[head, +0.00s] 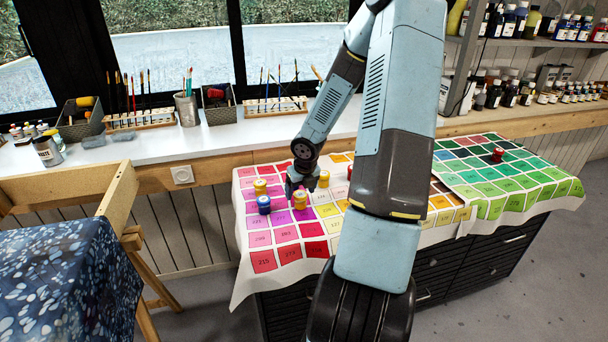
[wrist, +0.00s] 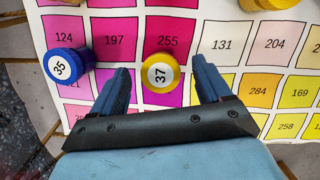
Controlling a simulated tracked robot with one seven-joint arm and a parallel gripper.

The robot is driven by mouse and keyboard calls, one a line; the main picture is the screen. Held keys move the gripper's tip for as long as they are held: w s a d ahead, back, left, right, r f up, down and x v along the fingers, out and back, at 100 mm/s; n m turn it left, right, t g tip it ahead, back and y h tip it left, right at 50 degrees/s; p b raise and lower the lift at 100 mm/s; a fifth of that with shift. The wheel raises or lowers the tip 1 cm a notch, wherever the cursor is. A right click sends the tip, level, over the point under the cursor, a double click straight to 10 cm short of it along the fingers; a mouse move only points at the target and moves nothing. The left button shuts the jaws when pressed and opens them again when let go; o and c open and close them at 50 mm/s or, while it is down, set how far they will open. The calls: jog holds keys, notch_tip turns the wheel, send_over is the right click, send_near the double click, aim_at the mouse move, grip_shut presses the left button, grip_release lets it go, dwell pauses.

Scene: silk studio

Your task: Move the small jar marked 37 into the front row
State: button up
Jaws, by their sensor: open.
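The small jar marked 37 has a yellow lid with a white round label. In the wrist view the jar (wrist: 160,74) stands upright on a magenta square of the colour chart, between the fingertips of my gripper (wrist: 162,80). The fingers are open, with a gap on each side of the jar. In the head view my gripper (head: 301,182) points down over the chart, and what appears to be the same jar (head: 300,200) stands just in front of it. A blue-lidded jar marked 35 (wrist: 67,66) stands to the left; it also shows in the head view (head: 264,205).
Yellow-lidded jars (head: 260,187) and (head: 323,179) stand farther back, their numbers unreadable. A red jar (head: 497,155) stands on the green chart (head: 540,183). My arm hides the chart's middle. The pink chart's front left (head: 263,261) is clear.

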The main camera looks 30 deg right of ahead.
jog(key=s+a+r+m+h, duration=0.1)
jog(key=s+a+r+m, duration=0.25)
jog(key=r+m, duration=0.35)
jog(key=s+a+r+m+h, duration=0.2)
jog(key=s+a+r+m, duration=0.15)
jog(key=r+m, duration=0.4)
jog(key=s+a+r+m+h, duration=0.1)
jog(key=s+a+r+m, duration=0.3)
jog(key=r, duration=0.6)
jog(key=s+a+r+m+t+y, duration=0.1)
jog(key=s+a+r+m+y, duration=0.1)
jog(key=s+m, duration=0.5)
jog(key=s+a+r+m+t+y, duration=0.1)
jog(key=s+a+r+m+y, duration=0.1)
jog(key=s+a+r+m, duration=0.3)
notch_tip(320, 180, up, 2)
jog(key=s+m, duration=0.2)
jog(key=m, duration=0.2)
jog(key=shift+s+a+r, duration=0.15)
jog(key=shift+r, duration=0.05)
jog(key=shift+m, duration=0.25)
